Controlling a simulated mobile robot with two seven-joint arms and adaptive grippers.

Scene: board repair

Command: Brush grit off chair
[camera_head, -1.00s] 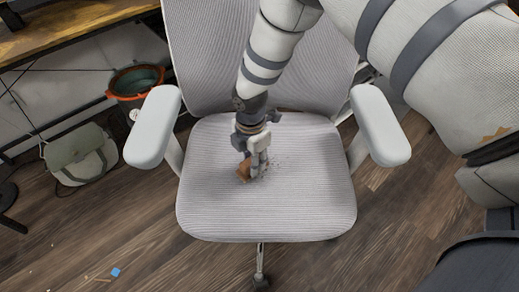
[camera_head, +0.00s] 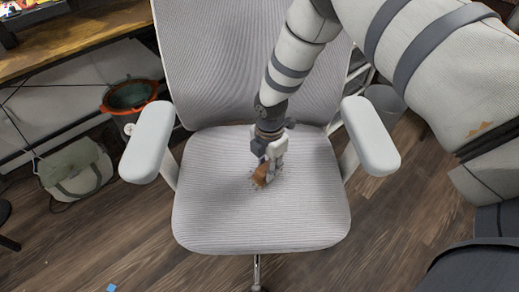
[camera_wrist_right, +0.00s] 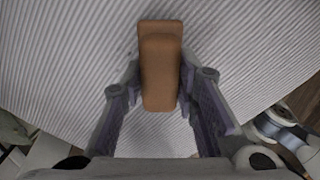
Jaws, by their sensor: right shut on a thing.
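The grey office chair's ribbed seat (camera_head: 300,215) fills the middle of the head view and also backs the wrist view (camera_wrist_right: 60,70). My right gripper (camera_head: 268,164) reaches down over the seat from the upper right. It is shut on a brown brush (camera_head: 261,174), held low at the seat's surface. In the wrist view the brush (camera_wrist_right: 160,70) sits between the two fingers (camera_wrist_right: 160,95). Small dark grit specks (camera_head: 252,187) lie around the brush. Whether bristles touch the seat is hidden. My left gripper is not in view.
The chair's armrests (camera_head: 149,141) and (camera_head: 370,135) flank the seat, and its backrest (camera_head: 225,65) stands behind. A wooden desk (camera_head: 75,40), an orange-rimmed bin (camera_head: 130,97) and a bag (camera_head: 77,170) are at left. A grey bin (camera_head: 385,103) stands behind the right armrest.

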